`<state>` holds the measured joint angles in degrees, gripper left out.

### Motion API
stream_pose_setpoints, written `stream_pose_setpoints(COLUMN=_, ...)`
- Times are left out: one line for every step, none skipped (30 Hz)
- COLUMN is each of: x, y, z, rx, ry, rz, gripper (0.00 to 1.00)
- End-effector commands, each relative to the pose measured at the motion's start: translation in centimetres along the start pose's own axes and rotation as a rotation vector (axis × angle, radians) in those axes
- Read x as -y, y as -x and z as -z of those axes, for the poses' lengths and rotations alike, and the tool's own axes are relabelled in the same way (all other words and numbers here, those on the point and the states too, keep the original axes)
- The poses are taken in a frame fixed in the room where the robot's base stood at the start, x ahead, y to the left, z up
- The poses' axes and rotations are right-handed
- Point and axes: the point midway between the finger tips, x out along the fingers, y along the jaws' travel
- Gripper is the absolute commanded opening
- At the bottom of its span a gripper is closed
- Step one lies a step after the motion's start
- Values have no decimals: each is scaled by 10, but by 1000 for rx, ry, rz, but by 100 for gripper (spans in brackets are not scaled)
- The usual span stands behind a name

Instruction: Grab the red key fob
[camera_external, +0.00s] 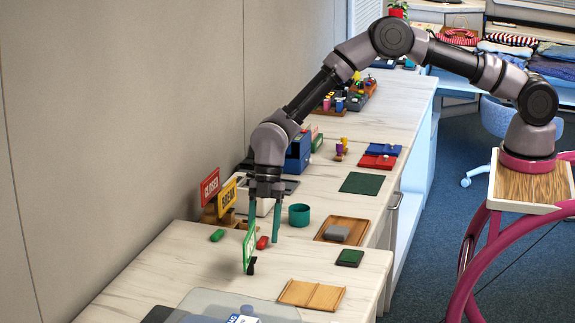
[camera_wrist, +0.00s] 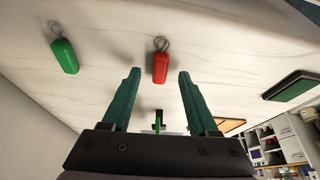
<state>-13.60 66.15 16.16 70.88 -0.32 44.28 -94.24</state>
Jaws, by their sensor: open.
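The red key fob (camera_external: 262,242) lies on the pale counter, below and between the fingers of my gripper (camera_external: 264,228). In the wrist view the red key fob (camera_wrist: 160,68) shows its metal ring at the top. It sits in line with the gap between the two green fingertips, apart from both. My gripper is open and empty, pointing down over the counter. How high the tips are above the fob is hard to tell. A green key fob (camera_external: 217,235) lies to the left; it also shows in the wrist view (camera_wrist: 65,56).
A green sign (camera_external: 248,246) on a black foot stands close in front of my gripper. Red and yellow signs (camera_external: 210,187) stand behind left. A teal cup (camera_external: 299,214) is right of my fingers. A wooden tray (camera_external: 328,221) lies further right.

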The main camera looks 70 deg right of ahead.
Motion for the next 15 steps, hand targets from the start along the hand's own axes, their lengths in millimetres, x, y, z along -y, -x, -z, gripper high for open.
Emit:
stream_pose_setpoints(x=0, y=-5, z=0, rx=0, ry=0, rz=0, gripper=60)
stream_pose_setpoints(x=0, y=-7, z=0, rx=0, ry=0, rz=-1, gripper=60)
stream_pose_setpoints(x=-1, y=-7, z=0, rx=0, ry=0, rz=-1, gripper=60)
stream_pose_setpoints(x=-1, y=-7, z=0, rx=0, ry=-1, rz=-2, gripper=60)
stream_pose_setpoints(x=-1, y=-7, z=0, rx=0, ry=-1, rz=-2, gripper=60)
stream_pose_setpoints(x=-1, y=-7, z=0, rx=0, ry=-1, rz=-2, gripper=60)
stream_pose_setpoints(x=-1, y=-7, z=0, rx=0, ry=-1, rz=-1, gripper=60)
stream_pose_setpoints(x=-1, y=-7, z=0, rx=0, ry=-1, rz=-1, gripper=60)
stream_pose_setpoints(x=-1, y=-7, z=0, rx=0, ry=-1, rz=-1, gripper=45)
stream_pose_setpoints(x=-1, y=-7, z=0, rx=0, ry=-1, rz=-1, gripper=33)
stream_pose_setpoints(x=-1, y=-7, z=0, rx=0, ry=-1, rz=-1, gripper=22)
stream_pose_setpoints(x=-1, y=-7, z=0, rx=0, ry=-1, rz=-1, gripper=6)
stream_pose_setpoints(x=-1, y=-7, z=0, rx=0, ry=-1, rz=-1, gripper=0)
stream_pose_setpoints(x=-1, y=-7, z=0, rx=0, ry=-1, rz=-1, gripper=0)
stream_pose_setpoints(x=0, y=-7, z=0, rx=0, ry=-1, rz=-1, gripper=0)
